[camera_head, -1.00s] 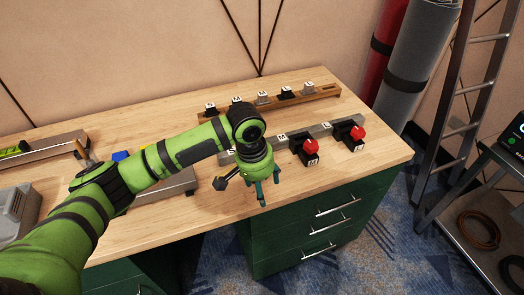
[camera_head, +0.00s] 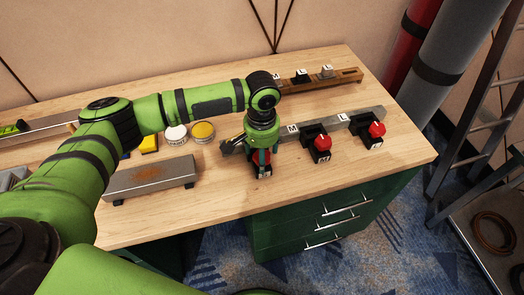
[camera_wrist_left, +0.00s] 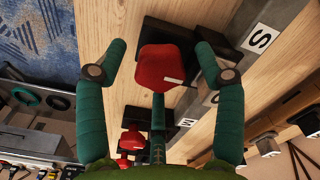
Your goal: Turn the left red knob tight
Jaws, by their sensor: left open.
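The left red knob (camera_head: 262,157) sits on a black block at the left end of a grey metal rail (camera_head: 290,136). My left gripper (camera_head: 262,152) points down over it and partly hides it. In the left wrist view the red knob (camera_wrist_left: 160,66) shows between the two open green fingers (camera_wrist_left: 160,48), with a visible gap on each side. Two other red knobs, the middle one (camera_head: 322,142) and the right one (camera_head: 376,130), stand along the rail. My right gripper is not in view.
Behind is a wooden rack (camera_head: 345,77) with small labelled pieces. To the left are a grey block (camera_head: 150,178), a white tin (camera_head: 175,133) and a yellow tin (camera_head: 203,131). The front right of the wooden bench (camera_head: 395,165) is clear, above green drawers (camera_head: 300,225).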

